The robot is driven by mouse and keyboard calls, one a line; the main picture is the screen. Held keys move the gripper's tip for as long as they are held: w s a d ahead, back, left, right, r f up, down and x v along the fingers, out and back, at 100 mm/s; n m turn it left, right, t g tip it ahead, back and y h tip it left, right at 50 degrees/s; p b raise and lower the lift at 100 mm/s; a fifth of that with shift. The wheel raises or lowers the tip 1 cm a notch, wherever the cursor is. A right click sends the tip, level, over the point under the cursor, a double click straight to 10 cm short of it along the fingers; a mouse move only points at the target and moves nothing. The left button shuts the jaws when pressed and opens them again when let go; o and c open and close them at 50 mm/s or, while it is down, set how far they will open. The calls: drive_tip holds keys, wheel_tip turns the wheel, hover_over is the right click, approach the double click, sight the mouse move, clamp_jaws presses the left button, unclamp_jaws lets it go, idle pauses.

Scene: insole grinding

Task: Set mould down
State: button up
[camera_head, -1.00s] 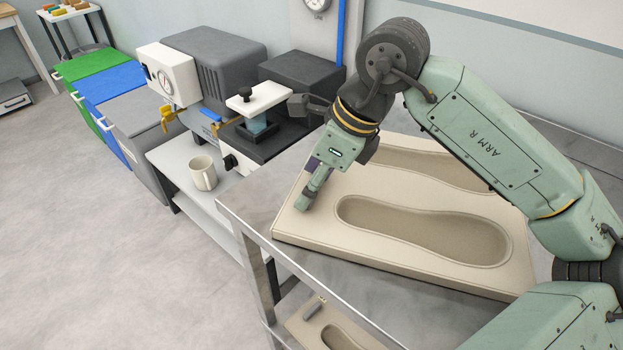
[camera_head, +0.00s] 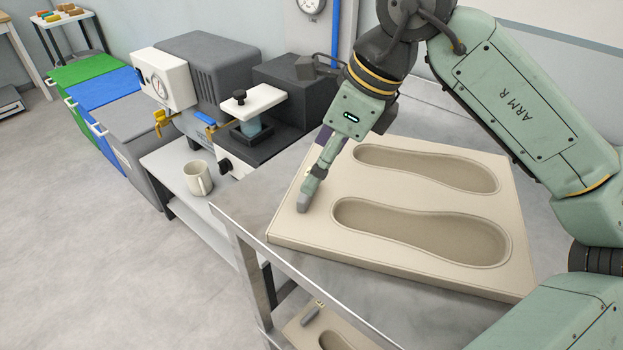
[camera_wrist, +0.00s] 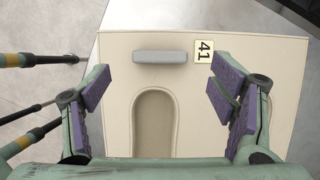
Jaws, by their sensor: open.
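The mould (camera_head: 400,199) is a beige slab with two foot-shaped hollows. It lies flat on the metal table (camera_head: 262,275). In the wrist view the mould (camera_wrist: 210,125) shows a grey bar handle (camera_wrist: 160,57) near its edge, beside a "41" label (camera_wrist: 208,51). My gripper (camera_head: 313,182) is over the mould's left end in the head view. In the wrist view my gripper (camera_wrist: 160,88) has its purple-padded fingers spread wide, with nothing between them. The handle is beyond the fingertips there, clear of both.
Another mould (camera_head: 322,330) lies on the lower shelf, partly cut off. A press-like machine (camera_head: 254,99) and a mug (camera_head: 197,178) stand on a bench to the left. Green, blue and grey bins (camera_head: 140,115) are farther left.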

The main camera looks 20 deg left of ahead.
drive_tip(key=v, duration=0.6)
drive_tip(key=shift+r+b, duration=0.2)
drive_tip(key=shift+b, duration=0.2)
